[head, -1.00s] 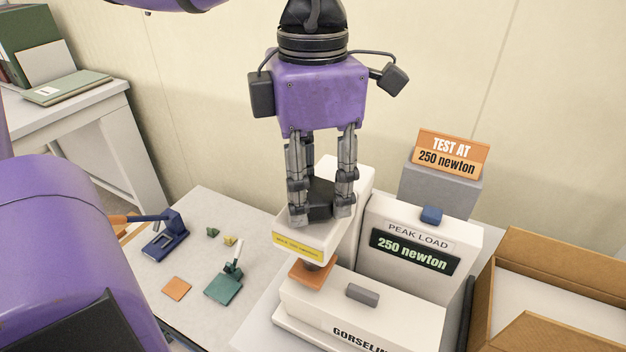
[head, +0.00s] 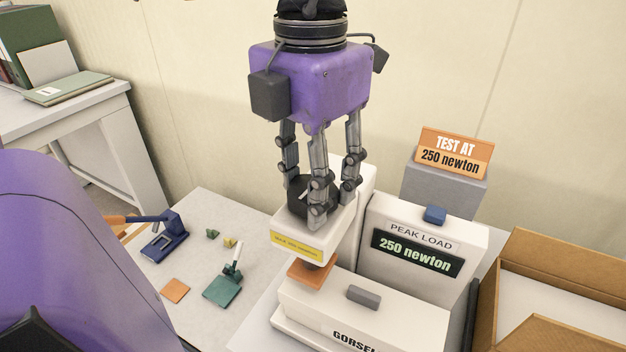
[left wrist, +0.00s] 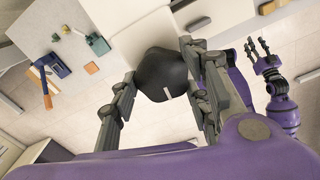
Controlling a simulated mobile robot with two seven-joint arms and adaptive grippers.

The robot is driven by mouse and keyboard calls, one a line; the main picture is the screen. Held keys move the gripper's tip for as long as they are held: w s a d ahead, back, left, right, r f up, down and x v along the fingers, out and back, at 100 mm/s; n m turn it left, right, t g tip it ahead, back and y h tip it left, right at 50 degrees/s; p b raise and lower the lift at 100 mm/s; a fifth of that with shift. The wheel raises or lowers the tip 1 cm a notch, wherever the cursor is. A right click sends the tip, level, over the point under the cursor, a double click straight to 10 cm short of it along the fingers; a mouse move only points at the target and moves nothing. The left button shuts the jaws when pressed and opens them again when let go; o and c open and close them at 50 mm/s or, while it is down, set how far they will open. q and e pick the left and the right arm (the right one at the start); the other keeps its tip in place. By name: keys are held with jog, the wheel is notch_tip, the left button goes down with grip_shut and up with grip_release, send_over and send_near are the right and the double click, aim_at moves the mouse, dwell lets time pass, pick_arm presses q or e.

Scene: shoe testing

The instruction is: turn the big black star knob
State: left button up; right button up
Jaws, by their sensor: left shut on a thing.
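The big black star knob (head: 298,207) sits on top of the white press head of the test machine, and a pale mark shows on it. My left gripper (head: 320,203) reaches straight down from above and is shut on the knob, its fingers around the sides. In the left wrist view the knob (left wrist: 161,73) lies between the fingers, with a white stripe on its top. The peak load display (head: 416,252) reads 250 newton. My right gripper (left wrist: 262,58) shows only in the left wrist view, away from the machine, with its fingers apart and empty.
An orange sign (head: 454,153) reads "TEST AT 250 newton". An orange pad (head: 311,272) is under the press head. A cardboard box (head: 545,262) stands right.

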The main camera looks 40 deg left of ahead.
pick_arm(q)
jog(key=shift+n, duration=0.5)
pick_arm(e)
jog(key=shift+s+f, duration=0.15)
jog(key=shift+s, duration=0.15)
pick_arm(q)
jog(key=shift+r, duration=0.1)
pick_arm(e)
jog(key=shift+s+f, duration=0.15)
jog(key=shift+s, duration=0.1)
pick_arm(q)
jog(key=o, duration=1.1)
jog(key=shift+a, duration=0.15)
pick_arm(e)
jog(key=shift+w, duration=0.15)
pick_arm(q)
notch_tip(320, 180, up, 12)
